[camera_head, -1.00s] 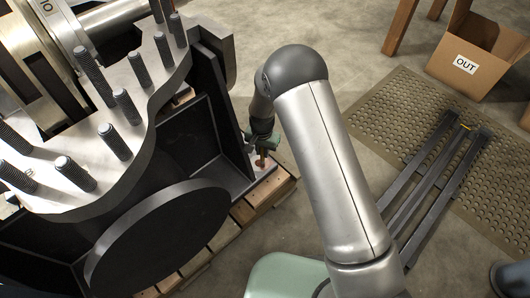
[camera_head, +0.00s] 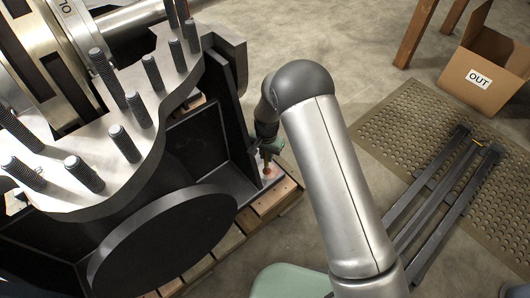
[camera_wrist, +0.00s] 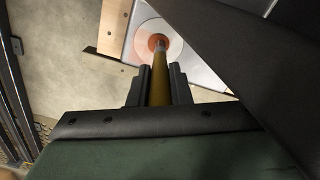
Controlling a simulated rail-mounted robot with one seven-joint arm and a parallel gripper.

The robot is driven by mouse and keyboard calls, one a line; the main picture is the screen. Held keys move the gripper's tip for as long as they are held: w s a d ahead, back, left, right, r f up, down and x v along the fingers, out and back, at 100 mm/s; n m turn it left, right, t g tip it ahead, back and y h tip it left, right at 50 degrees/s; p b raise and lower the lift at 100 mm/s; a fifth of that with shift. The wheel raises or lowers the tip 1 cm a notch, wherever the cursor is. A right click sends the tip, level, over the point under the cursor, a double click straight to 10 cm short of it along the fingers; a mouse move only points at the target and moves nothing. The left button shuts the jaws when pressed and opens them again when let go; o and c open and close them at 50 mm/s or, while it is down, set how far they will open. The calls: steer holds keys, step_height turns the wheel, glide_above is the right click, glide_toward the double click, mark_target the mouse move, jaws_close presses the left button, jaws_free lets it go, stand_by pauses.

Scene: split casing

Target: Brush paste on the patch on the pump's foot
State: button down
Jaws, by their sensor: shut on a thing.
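The pump casing (camera_head: 160,175) is large and dark, standing at the left in the head view. Its foot shows in the wrist view as a pale grey plate (camera_wrist: 196,62) with a lighter round patch (camera_wrist: 174,50) on it. My gripper (camera_wrist: 158,76) is shut on the brush (camera_wrist: 159,82), which has a yellow-brown handle. The brush's orange tip (camera_wrist: 156,42) is over the middle of the patch and seems to touch it; exact contact is hard to tell. In the head view the brush (camera_head: 267,163) points down at the foot's corner, and my gripper (camera_head: 268,146) is partly hidden by my arm.
A wooden pallet (camera_head: 270,203) lies under the casing. Tall studs (camera_head: 125,142) rise from its flange. A dark wall of the casing (camera_wrist: 245,45) is close on the brush's right in the wrist view. A perforated mat (camera_head: 400,120), dark rails (camera_head: 440,190) and an OUT box (camera_head: 485,75) are at right.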

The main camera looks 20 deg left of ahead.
steer(key=shift+s+d, duration=0.45)
steer(key=shift+d, duration=0.15)
step_height(320, 180, up, 6)
steer(key=p, duration=0.4)
